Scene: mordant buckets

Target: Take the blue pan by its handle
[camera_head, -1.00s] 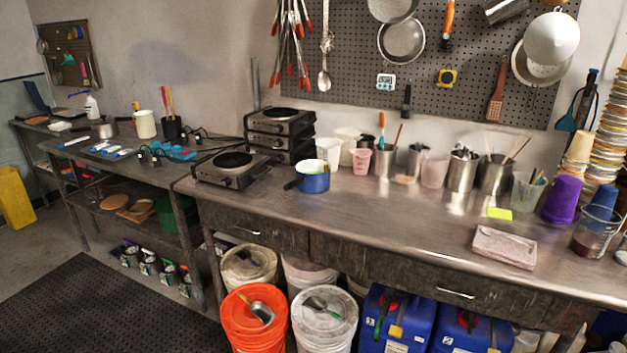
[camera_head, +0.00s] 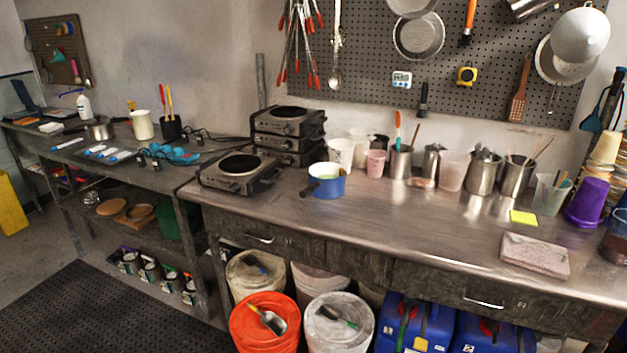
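The blue pan (camera_head: 328,184) stands upright on the steel counter (camera_head: 400,225), right of the front hot plate. Its outside is blue and its inside looks pale.
The front hot plate (camera_head: 239,172) stands left of the pan, with stacked hot plates (camera_head: 288,132) behind it. White cups (camera_head: 341,153) and a pink cup (camera_head: 376,163) stand behind the pan. Lidded buckets (camera_head: 265,322) sit under the counter.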

